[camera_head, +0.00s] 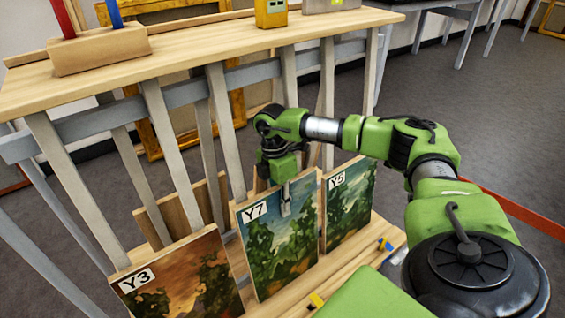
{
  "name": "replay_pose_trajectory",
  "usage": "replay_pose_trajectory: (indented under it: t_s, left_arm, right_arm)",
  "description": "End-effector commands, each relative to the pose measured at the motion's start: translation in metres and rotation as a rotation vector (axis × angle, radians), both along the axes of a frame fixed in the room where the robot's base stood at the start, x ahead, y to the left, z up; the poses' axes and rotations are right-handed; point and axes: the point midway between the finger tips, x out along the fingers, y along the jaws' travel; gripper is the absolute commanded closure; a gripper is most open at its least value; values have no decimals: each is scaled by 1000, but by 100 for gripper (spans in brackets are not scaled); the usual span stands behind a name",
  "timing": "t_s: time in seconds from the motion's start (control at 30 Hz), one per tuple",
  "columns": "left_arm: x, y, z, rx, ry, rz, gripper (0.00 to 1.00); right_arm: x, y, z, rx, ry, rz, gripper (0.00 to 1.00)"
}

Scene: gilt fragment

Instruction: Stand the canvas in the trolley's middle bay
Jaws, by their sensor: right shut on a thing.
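A canvas labelled Y7 (272,250), a painting of green trees under a blue sky, stands nearly upright in the middle of the trolley (350,277), between two other canvases. My right gripper (286,205) comes from above and is shut on its top edge, one finger showing in front of the painted face. The canvas's lower edge is close to the trolley's wooden deck; I cannot tell if it rests there. My left gripper is not in view.
Canvas Y3 (180,283) leans at the left and canvas Y5 (348,205) stands close at the right. Small yellow and blue pieces (385,245) lie on the deck. Open floor (480,120) lies at the right.

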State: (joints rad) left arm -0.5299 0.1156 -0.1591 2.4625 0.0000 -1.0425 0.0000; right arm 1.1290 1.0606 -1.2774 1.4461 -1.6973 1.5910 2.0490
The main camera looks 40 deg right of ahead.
Motion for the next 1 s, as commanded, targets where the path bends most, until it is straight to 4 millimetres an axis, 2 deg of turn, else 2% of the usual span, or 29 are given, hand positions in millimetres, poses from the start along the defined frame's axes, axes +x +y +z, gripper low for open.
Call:
replay_pose_trajectory:
  t_s: [0.03, 0.07, 0.1, 0.13, 0.43, 0.57, 0.67, 1.0]
  left_arm:
    - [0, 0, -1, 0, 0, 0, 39]
    - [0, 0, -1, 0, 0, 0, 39]
    - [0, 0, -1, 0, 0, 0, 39]
    - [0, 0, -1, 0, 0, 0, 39]
    - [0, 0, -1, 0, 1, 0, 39]
    - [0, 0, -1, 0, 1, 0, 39]
    - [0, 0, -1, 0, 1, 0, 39]
    - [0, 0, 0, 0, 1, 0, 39]
  right_arm:
    - [2, 3, -2, 5, -5, 12, 100]
    - [2, 3, -2, 6, -5, 12, 82]
    - [2, 3, -2, 6, -5, 12, 71]
    - [2, 3, -2, 6, -5, 12, 67]
    - [1, 4, -3, 7, -4, 14, 67]
    - [3, 4, 4, 7, -7, 14, 67]
    - [7, 4, 20, 8, -13, 14, 67]
    - [17, 2, 95, 3, -22, 9, 67]
